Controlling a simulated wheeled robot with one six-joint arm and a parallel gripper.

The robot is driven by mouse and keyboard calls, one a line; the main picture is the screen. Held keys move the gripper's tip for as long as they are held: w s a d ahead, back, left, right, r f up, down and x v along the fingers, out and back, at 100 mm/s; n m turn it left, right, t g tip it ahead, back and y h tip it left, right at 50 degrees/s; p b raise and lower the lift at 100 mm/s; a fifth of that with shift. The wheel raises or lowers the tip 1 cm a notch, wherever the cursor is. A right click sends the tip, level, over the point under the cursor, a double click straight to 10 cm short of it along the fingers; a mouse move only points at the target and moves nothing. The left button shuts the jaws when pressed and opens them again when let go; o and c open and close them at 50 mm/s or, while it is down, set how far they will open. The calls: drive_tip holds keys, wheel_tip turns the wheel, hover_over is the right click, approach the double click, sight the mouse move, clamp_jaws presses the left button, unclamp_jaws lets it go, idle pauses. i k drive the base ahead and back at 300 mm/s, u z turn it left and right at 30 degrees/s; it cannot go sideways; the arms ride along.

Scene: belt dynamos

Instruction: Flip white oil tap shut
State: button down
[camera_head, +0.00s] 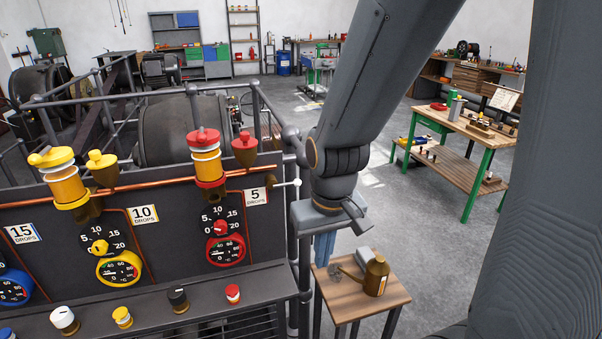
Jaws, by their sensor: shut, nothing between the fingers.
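A small tap lever with a white ball tip (297,183) sticks out to the right from the right edge of the dark panel (170,200), below the end of the copper pipe (130,181). The lever looks about level. My gripper (325,262) hangs pointing down, to the right of and lower than the white tip, apart from it in the picture. Its blue-grey fingers are together with nothing between them. My wrist is close to the white tip in the picture; the depth gap is hard to judge.
Yellow and red oilers (206,160) stand along the panel top. Several gauges, including a red-ringed one (226,250), and small knobs sit below. A dark railing post (305,250) stands beside the lever.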

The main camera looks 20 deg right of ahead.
sight(296, 182)
drive_tip(key=k, duration=0.85)
drive_tip(key=z, duration=0.7)
drive_tip(key=i, duration=0.95)
drive_tip(key=u, duration=0.2)
